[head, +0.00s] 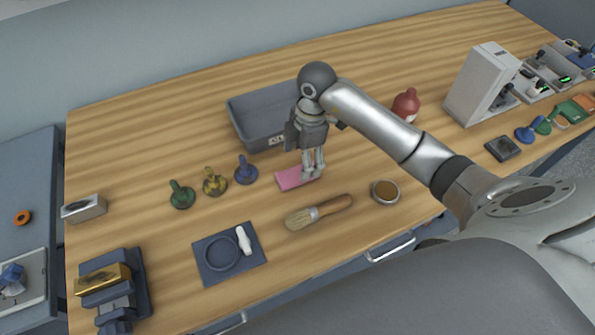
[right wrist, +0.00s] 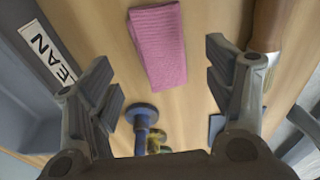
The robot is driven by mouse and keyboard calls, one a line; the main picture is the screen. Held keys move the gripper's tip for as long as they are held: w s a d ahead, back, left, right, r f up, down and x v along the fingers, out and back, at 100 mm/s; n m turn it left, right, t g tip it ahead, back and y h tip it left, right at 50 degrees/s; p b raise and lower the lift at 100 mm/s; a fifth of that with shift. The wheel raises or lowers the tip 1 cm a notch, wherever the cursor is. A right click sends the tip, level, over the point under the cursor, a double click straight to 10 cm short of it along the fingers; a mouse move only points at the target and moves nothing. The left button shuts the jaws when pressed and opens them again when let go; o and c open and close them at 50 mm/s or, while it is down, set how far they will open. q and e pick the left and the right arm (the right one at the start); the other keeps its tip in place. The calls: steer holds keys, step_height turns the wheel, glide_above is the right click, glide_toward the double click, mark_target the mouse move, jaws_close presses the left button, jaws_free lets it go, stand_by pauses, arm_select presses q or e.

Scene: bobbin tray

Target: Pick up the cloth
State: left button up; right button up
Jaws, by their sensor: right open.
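The pink cloth (head: 290,179) lies flat on the wooden table in front of the grey bin, partly hidden by my right gripper in the head view. In the right wrist view the cloth (right wrist: 160,45) is a ribbed, folded pink piece at the top, ahead of the fingers and near the middle between them. My right gripper (head: 312,174) points down over the right part of the cloth. Its fingers (right wrist: 165,95) are spread apart in the wrist view with nothing between them. I cannot tell the exact height above the cloth. My left gripper is not in view.
The grey bin (head: 238,128) stands behind the cloth. Blue (head: 245,172), yellow (head: 214,183) and green (head: 181,196) knobbed pieces stand to its left. A brush (head: 318,212) lies in front, and a round tin (head: 385,191) stands to the right.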

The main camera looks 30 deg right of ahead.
mark_target(298, 171)
steer(key=f, duration=0.1)
steer(key=a+f+p, duration=0.1)
steer(key=f, duration=0.1)
steer(key=shift+f, duration=0.85)
steer(key=c, duration=1)
steer(key=shift+r, duration=0.1)
steer(key=shift+r, duration=0.4)
step_height(298, 171, up, 2)
steer(key=shift+r+b, duration=0.15)
steer(key=shift+b, duration=0.6)
steer(key=shift+s+r+b, duration=0.4)
steer(key=shift+s+r, duration=1.25)
steer(key=shift+s, duration=0.7)
steer(key=shift+s+r+b, duration=0.45)
steer(key=shift+s+r, duration=1.15)
steer(key=shift+s, duration=0.7)
steer(key=shift+s+r+b, duration=0.4)
steer(key=shift+s+r, duration=1.25)
steer(key=shift+s, duration=0.7)
